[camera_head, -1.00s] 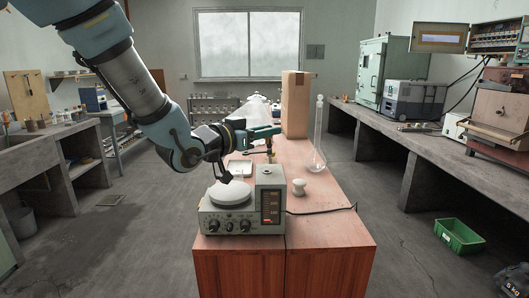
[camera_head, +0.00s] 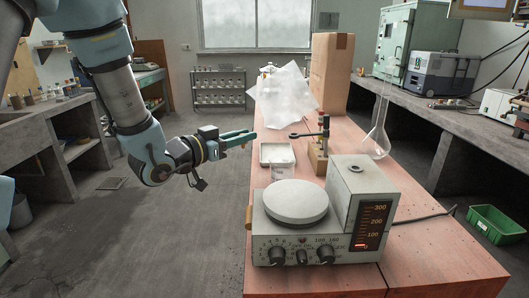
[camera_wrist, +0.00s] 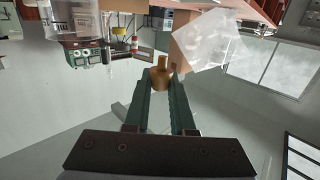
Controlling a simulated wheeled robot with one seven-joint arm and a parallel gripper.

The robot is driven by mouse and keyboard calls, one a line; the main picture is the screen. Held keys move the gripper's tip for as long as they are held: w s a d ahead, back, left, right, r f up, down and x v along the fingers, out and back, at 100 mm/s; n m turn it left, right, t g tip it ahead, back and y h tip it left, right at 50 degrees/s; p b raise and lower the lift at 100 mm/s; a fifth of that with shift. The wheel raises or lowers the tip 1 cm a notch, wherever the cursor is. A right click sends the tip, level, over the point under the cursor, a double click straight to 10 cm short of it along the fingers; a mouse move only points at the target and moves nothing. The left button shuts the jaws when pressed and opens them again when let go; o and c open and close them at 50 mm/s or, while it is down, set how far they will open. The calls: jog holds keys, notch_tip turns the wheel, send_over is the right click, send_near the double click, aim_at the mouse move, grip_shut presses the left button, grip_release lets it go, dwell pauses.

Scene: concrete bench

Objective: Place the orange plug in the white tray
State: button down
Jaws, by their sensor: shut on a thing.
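The orange plug (camera_wrist: 160,75) is a brownish-orange, stepped piece between the fingertips of my gripper (camera_wrist: 158,84) in the wrist view. My gripper is shut on it. In the head view my gripper (camera_head: 248,137) reaches in from the left, its tips near the bench's left edge, and I cannot make out the plug there. The white tray (camera_head: 262,153) lies on the red bench, below and to the right of the fingertips. A clear glass vessel stands in front of it and overlaps its near side.
A hot plate (camera_head: 298,245) with a round white top stands at the bench's near end. A small stand (camera_head: 322,146) is right of the tray. A glass flask (camera_head: 378,142), a crumpled clear sheet (camera_head: 283,92) and a tall cardboard box (camera_head: 330,75) are farther back.

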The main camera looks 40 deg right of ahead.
jog(key=d+f, duration=0.2)
jog(key=d, duration=0.1)
jog(key=w+d+f+p, duration=0.1)
jog(key=d+f, duration=0.1)
jog(key=d, duration=0.2)
jog(key=w+d+f+p, duration=0.1)
jog(key=d, duration=0.2)
jog(key=shift+d+f, duration=0.2)
jog(key=shift+f, duration=0.2)
jog(key=shift+w+d+f+p, duration=0.1)
jog(key=shift+d+f+p, duration=0.25)
jog(key=shift+d+f, duration=0.45)
jog(key=shift+d+f+p, duration=0.3)
jog(key=shift+d+f, duration=0.2)
jog(key=shift+d, duration=0.45)
jog(key=shift+f, duration=0.1)
jog(key=c, duration=1.2)
grip_release()
jog(key=shift+f, duration=0.1)
jog(key=o, duration=0.4)
jog(key=shift+o, duration=0.2)
